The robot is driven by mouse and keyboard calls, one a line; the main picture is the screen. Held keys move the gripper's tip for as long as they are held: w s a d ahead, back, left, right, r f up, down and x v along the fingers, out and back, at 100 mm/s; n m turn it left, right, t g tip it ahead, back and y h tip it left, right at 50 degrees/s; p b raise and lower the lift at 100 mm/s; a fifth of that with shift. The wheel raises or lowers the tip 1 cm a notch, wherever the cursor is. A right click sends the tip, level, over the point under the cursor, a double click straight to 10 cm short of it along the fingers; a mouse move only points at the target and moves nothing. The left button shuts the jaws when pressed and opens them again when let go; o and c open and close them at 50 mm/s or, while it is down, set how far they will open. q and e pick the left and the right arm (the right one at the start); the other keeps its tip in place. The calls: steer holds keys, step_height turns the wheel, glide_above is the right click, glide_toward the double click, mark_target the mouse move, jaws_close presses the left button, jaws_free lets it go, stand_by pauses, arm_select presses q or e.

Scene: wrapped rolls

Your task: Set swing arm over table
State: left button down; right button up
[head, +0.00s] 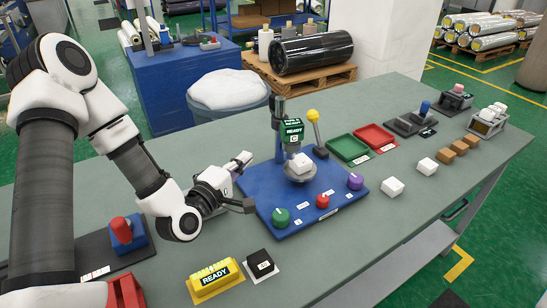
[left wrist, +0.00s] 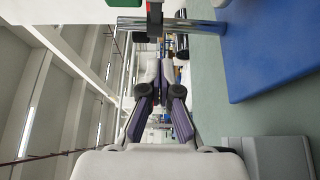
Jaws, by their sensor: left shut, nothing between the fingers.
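The blue station base (head: 262,188) lies on the grey-green workbench. A dark upright post (head: 280,103) rises from it, with a green READY sign (head: 293,131) on its head. A round grey table (head: 300,177) stands just below the head and bears a white block (head: 302,163). I cannot tell which part is the swing arm. My left gripper (head: 247,158) is shut and empty, left of the post and over the base's left edge. In the left wrist view, a metal post (left wrist: 172,26) crosses ahead of the fingertips (left wrist: 160,65). My right gripper is not in view.
Green (head: 281,215), red (head: 323,201) and purple (head: 355,181) knobs sit along the base's front. A yellow-ball lever (head: 313,116) stands right of the post. A yellow READY box (head: 214,277) stands in front.

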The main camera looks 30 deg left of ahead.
arm_select(q)
steer(key=w+d+p, duration=0.2)
steer(key=w+d, duration=0.1)
steer(key=w, duration=0.6)
steer(key=shift+w+d, duration=0.15)
steer(key=shift+w+d+b, duration=0.2)
steer(key=shift+d+b, duration=0.3)
steer(key=shift+b, duration=0.15)
steer(key=shift+a, duration=0.1)
